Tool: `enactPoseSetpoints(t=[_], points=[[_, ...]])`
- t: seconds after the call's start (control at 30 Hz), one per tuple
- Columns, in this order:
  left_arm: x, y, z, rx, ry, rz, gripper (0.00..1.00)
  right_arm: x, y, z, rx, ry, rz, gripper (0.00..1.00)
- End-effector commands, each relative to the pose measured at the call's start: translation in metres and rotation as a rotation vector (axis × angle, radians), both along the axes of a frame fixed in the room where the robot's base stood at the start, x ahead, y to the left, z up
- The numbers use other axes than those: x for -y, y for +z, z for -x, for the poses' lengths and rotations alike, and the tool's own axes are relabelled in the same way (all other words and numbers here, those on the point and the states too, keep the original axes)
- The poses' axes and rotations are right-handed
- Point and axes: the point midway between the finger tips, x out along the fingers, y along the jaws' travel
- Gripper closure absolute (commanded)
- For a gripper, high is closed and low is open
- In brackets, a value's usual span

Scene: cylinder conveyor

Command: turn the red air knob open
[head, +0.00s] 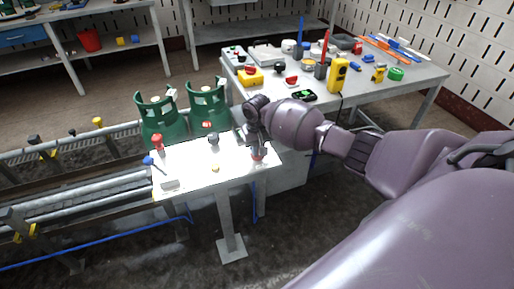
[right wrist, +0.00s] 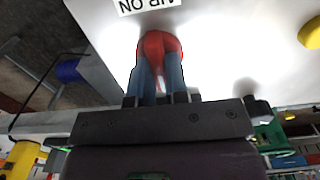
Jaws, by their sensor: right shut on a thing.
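The red air knob (right wrist: 160,44) sits on the white panel, with a label (right wrist: 148,5) beside it that reads upside down as "AIR ON". In the head view a bit of the red knob (head: 258,156) shows at the right end of the white panel (head: 205,178), under my right gripper (head: 257,148). My right gripper (right wrist: 159,78) is shut on the knob, with one finger on each side. A pale mark shows between the fingers. The fingers and gripper body hide part of the knob. My left gripper is not in view.
The panel also carries a red-topped control (head: 157,142), a blue-tipped lever (head: 148,161), a dark knob (head: 213,139) and a yellow button (head: 215,167). Green gas cylinders (head: 163,120) stand behind it. A cluttered workbench (head: 420,75) is at the back right.

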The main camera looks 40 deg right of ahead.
Motion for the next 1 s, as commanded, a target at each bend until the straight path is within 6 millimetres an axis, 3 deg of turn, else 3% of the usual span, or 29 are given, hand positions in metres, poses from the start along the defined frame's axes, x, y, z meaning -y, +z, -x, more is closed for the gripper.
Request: enactPoseSetpoints(t=[0.37,1.0], points=[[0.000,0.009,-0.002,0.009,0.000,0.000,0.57,0.000,0.002,0.000,0.000,0.111,0.000,1.00],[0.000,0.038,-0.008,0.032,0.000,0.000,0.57,-0.003,0.002,0.000,0.000,0.687,0.000,1.00]])
